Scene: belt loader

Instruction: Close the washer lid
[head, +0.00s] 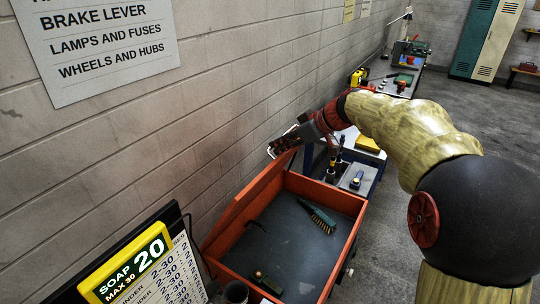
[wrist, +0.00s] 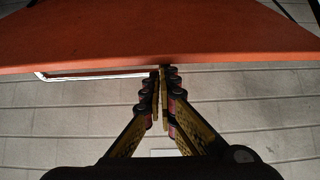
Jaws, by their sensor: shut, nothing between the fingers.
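The washer is an open orange tub (head: 342,262) with a dark grey floor, in the lower middle of the head view. Its orange lid (head: 243,208) stands raised on the wall side, seen nearly edge-on. My gripper (head: 283,143) is at the lid's far upper end, beside the wall. In the wrist view the lid (wrist: 160,40) spans the top of the picture. My shut, empty fingers (wrist: 163,73) point at its lower edge and slightly overlap it. I cannot tell whether they touch it. A pale bar (wrist: 95,75) runs along that edge to their left.
A brush (head: 318,217) and a small dark item (head: 266,283) lie in the tub. A soap sign (head: 127,264) stands at the near left. A blue-framed cart (head: 358,180) with bottles adjoins the far end. Open floor (head: 385,245) lies to the right.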

